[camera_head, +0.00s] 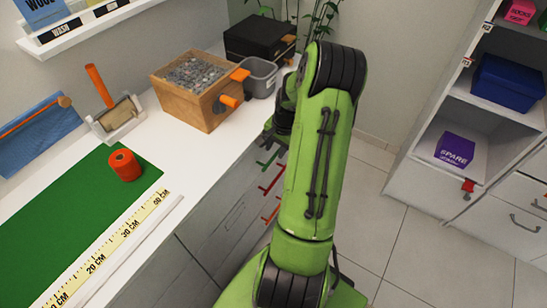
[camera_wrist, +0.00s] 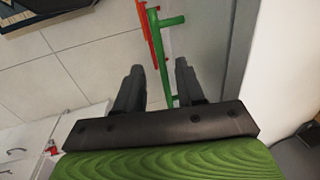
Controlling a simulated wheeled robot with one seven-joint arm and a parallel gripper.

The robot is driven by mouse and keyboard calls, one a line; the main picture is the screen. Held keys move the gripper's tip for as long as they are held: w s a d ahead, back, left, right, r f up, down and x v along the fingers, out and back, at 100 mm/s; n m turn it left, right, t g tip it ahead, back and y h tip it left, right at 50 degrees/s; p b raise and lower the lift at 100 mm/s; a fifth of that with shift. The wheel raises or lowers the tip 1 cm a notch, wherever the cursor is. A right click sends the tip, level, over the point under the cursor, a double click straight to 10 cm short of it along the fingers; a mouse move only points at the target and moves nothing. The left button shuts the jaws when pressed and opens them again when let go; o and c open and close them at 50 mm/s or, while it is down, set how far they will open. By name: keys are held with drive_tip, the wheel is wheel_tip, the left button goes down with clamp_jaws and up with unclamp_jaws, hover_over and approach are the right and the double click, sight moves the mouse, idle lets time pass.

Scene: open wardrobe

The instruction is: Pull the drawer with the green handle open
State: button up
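The green handle (camera_head: 267,160) is on the upper drawer of the grey drawer front under the white counter, partly hidden by my arm in the head view. In the wrist view the green handle (camera_wrist: 163,62) runs between the two dark fingers of my gripper (camera_wrist: 158,68). The fingers are spread apart, with a visible gap on each side of the handle, so it looks ungripped. How deep the handle sits between the fingertips is hard to tell. The drawer looks flush with the front.
Red handles (camera_head: 270,186) sit below the green one. The counter (camera_head: 190,160) holds a wooden box (camera_head: 197,112) of small grey pieces, a grey bin (camera_head: 260,80) and a green mat (camera_head: 60,215). Open shelving (camera_head: 480,110) stands right, with clear tiled floor (camera_head: 370,225) between.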

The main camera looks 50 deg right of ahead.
sight(273, 158)
drive_tip(key=f, duration=0.2)
drive_tip(key=w+f, duration=0.1)
drive_tip(key=f, duration=0.1)
drive_tip(key=shift+b, duration=0.35)
drive_tip(key=shift+r, duration=0.1)
clamp_jaws()
